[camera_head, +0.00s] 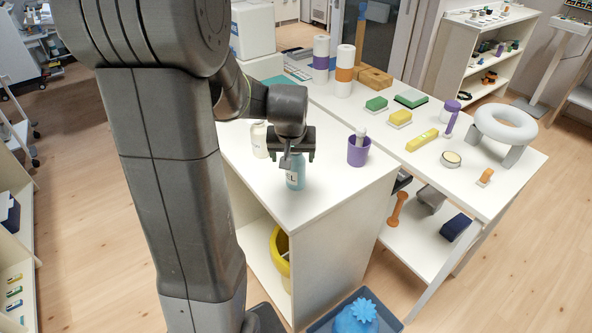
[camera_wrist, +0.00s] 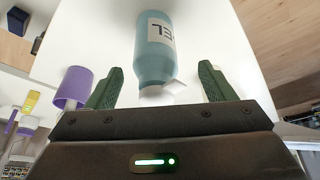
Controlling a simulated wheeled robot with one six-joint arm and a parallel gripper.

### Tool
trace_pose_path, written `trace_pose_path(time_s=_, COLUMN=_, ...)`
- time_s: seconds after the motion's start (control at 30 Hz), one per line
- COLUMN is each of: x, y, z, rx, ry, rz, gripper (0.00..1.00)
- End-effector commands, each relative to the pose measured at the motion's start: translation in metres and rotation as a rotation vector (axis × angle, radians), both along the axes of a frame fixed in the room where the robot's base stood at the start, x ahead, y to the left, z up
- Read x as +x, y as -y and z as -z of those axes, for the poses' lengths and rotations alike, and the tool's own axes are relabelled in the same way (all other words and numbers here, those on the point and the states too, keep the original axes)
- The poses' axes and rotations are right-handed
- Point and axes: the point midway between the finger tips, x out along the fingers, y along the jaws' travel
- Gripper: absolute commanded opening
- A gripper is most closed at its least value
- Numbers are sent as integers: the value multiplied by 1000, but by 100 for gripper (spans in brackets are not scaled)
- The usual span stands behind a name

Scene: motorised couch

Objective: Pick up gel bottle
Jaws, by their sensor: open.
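The gel bottle (camera_head: 295,178) is teal with a white label and stands on the white cabinet top, partly hidden by my gripper in the head view. In the wrist view the gel bottle (camera_wrist: 153,50) shows its label letters "EL" and a white cap, which lies between the two green fingers. My gripper (camera_head: 288,160) is at the bottle's upper end. In the wrist view my gripper (camera_wrist: 158,88) is open, with a finger on each side of the bottle and visible gaps. Whether the fingers touch it cannot be told in the head view.
A cream bottle (camera_head: 260,140) stands left of the gel bottle. A purple cup (camera_head: 358,150) with a white item in it stands to the right. A table (camera_head: 525,163) holding sponges and a grey-white ring stand (camera_head: 506,124) adjoins on the right. The cabinet top's front is clear.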

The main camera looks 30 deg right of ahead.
Motion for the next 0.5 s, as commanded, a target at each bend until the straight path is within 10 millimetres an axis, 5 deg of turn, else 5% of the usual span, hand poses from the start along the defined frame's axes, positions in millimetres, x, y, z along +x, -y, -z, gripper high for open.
trace_pose_path(time_s=0.5, x=17, y=15, z=44, rx=2, ry=0, rz=1, gripper=76)
